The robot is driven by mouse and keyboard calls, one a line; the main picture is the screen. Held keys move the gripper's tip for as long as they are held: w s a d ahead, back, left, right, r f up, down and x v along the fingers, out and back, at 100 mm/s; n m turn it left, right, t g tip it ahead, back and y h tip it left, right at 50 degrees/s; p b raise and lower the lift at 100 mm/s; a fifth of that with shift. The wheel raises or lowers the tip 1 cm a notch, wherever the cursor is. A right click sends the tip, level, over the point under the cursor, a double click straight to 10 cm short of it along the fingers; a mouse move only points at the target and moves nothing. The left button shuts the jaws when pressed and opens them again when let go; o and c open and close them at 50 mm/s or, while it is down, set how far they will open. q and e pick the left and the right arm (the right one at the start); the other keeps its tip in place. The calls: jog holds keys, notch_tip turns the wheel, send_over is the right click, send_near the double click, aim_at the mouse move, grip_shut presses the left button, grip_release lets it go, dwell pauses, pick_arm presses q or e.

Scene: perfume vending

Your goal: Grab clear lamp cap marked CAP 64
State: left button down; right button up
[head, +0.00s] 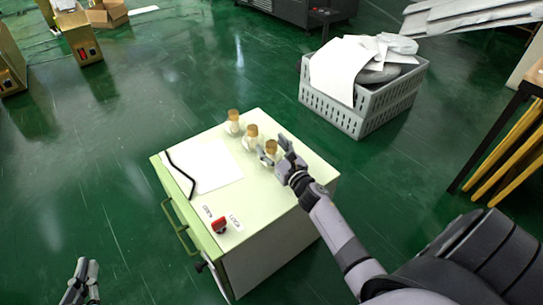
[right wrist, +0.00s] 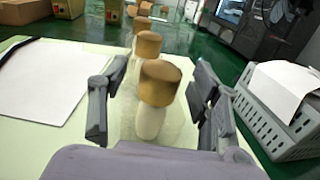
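Three pale bottles with tan-brown caps stand upright in a row on the light green cabinet top (head: 185,205). The far bottle (head: 233,122) and the middle bottle (head: 251,137) stand clear. My right gripper (head: 277,152) is open at the nearest bottle (head: 268,155). In the right wrist view, this bottle's brown cap (right wrist: 160,83) is between the fingers, with gaps on both sides. I see no readable CAP 64 mark and no clear cap. My left gripper (head: 83,268) is low at the left, away from the cabinet; its opening is unclear.
A white sheet (head: 205,165) with a black strip lies on the cabinet top. A red switch (head: 219,225) and small labels are near its front edge. A grey crate (head: 375,105) with papers stands on the floor behind right.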

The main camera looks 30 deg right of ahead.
jog(key=c, duration=1.1)
jog(key=shift+c, duration=0.2)
